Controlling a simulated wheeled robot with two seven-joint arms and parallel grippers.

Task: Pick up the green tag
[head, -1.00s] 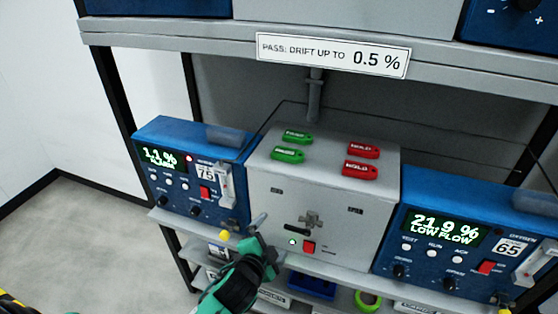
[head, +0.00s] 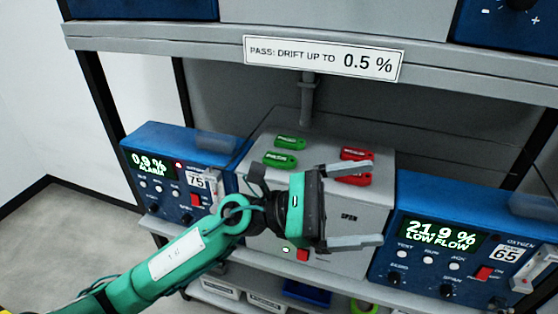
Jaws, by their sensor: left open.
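Two green tags lie on top of the grey box (head: 262,202): a far green tag (head: 290,143) and a near green tag (head: 280,160). Two red tags lie to their right, the far red tag (head: 357,153) and a near red tag (head: 352,180) partly hidden by my gripper. My left gripper (head: 362,205) is open and empty, in front of the box with its fingers pointing right. It is to the right of and lower in the picture than the green tags, apart from them. My right gripper is out of view.
A blue analyser (head: 150,140) stands left of the box, reading 0.9 %. Another blue analyser (head: 410,205) stands right, reading 21.9 % LOW FLOW. A shelf edge with a sign (head: 323,59) hangs above, and a pipe (head: 307,100) stands behind the box.

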